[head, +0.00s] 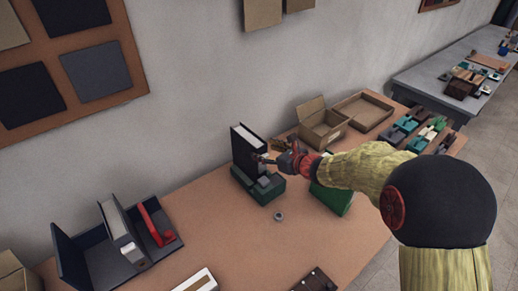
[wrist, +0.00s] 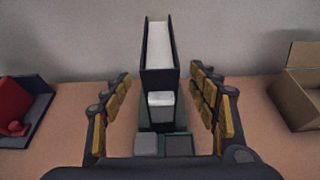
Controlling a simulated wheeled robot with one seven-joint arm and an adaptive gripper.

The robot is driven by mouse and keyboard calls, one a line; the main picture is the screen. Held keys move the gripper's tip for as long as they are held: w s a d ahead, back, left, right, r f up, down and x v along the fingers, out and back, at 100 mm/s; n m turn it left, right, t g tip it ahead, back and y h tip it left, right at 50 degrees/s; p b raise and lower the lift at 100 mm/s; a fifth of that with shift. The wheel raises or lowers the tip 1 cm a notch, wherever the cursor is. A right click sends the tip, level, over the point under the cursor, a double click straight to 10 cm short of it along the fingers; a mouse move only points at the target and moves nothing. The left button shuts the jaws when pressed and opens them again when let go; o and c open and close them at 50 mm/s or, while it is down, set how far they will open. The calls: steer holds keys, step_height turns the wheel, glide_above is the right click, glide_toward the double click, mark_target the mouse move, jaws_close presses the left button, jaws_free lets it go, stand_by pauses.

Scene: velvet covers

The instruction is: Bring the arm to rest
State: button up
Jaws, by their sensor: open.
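My gripper (wrist: 160,115) is open in the wrist view, its yellow-padded fingers spread to the left and right of a dark upright book (wrist: 159,55) with white page edges. The fingers look apart from the book. The book stands in a green block-like holder (wrist: 180,148) with grey pads at its front. In the head view my gripper (head: 268,159) is at the right side of the book (head: 246,150), just above the green holder (head: 262,190). My arm reaches in from the right and hides part of the table.
A dark rack (head: 85,258) with a white-edged book and a red piece stands at the left. Open cardboard boxes (head: 322,122) stand behind my arm. A green block (head: 332,198) lies below the arm. A small grey ring (head: 278,216) lies in front; bare table surrounds it.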

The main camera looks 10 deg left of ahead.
steer(key=shift+s+d+r, duration=0.15)
steer(key=shift+s+d, duration=0.1)
steer(key=shift+s, duration=0.05)
